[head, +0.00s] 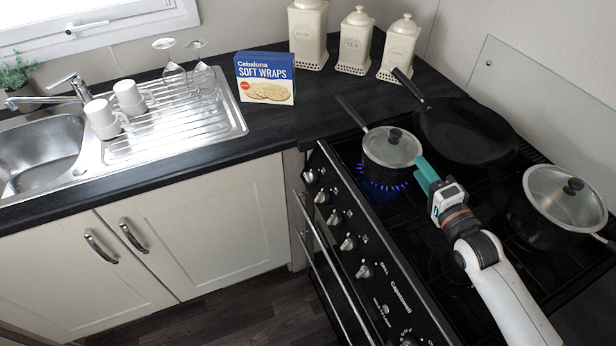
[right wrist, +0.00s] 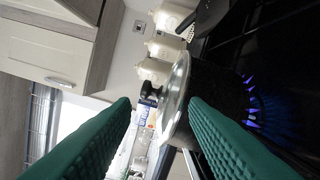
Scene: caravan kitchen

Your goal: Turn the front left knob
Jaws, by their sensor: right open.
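The stove's front panel (head: 375,297) carries a row of silver knobs. The knob at the far left end (head: 310,177) and its neighbour (head: 321,197) are clear of my arm. I cannot tell from labels which knob is the front left one. My right gripper (head: 428,174) has teal fingers and is above the hob, beside a small lidded saucepan (head: 390,148). In the right wrist view the fingers (right wrist: 162,108) are apart, with the saucepan showing beyond them. Blue flames (head: 384,185) burn under this pan. My left gripper is not in view.
A black frying pan (head: 468,131) and a larger lidded pot (head: 562,200) stand on the hob. The small saucepan's handle (head: 352,112) points towards the back left. A wraps box (head: 265,79) and canisters (head: 355,42) stand on the counter. The space before the knobs is clear.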

